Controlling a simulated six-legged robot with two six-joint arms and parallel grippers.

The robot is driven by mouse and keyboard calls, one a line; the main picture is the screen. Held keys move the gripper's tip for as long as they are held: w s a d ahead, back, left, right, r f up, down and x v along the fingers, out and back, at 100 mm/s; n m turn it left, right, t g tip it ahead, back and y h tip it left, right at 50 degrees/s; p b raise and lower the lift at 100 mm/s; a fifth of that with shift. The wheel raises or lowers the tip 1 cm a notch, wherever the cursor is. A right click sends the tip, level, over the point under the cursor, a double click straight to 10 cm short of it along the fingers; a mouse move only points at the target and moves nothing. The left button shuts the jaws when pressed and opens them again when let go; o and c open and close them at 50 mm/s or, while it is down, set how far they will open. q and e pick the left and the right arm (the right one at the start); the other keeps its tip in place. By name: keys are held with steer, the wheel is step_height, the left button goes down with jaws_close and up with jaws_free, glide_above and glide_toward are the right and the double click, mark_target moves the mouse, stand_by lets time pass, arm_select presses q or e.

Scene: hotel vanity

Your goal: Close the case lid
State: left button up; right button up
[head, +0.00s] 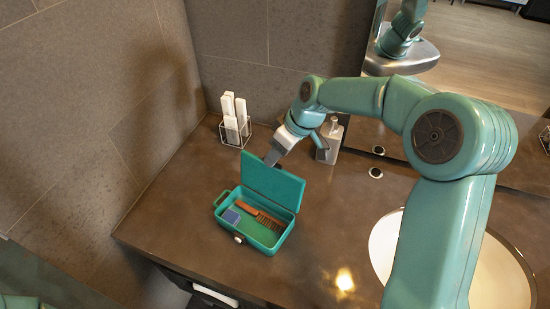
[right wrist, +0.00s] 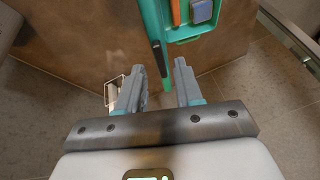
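The teal case (head: 272,245) stands on the counter. Its lid (head: 272,182) is open and stands up at the back, leaning slightly. A brown comb (head: 262,216) and a small blue block (head: 231,216) lie inside. My right gripper (head: 272,158) is at the top edge of the lid, coming from behind and above. In the right wrist view the right gripper (right wrist: 160,68) is open, with the lid (right wrist: 153,35) edge-on close to and partly between the fingertips. I cannot tell whether they touch. The case tray (right wrist: 187,33) shows beyond. My left gripper is not in view.
A wire holder (head: 236,130) with white items stands at the back left. A grey soap dispenser (head: 330,142) stands behind my right forearm. A white basin (head: 385,245) is at the right. The counter in front and right of the case is clear.

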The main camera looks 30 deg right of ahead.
steer(key=shift+a+f, duration=0.1)
steer(key=shift+f, duration=0.25)
steer(key=shift+w+a+f, duration=0.1)
steer(key=shift+w+a, duration=0.25)
steer(key=shift+d, duration=0.15)
steer(key=shift+c, duration=0.6)
steer(key=shift+s+d, duration=0.1)
steer(key=shift+s, duration=0.1)
jaws_close()
steer(key=shift+w+a, duration=0.1)
steer(key=shift+a, duration=0.1)
steer(key=shift+d, duration=0.1)
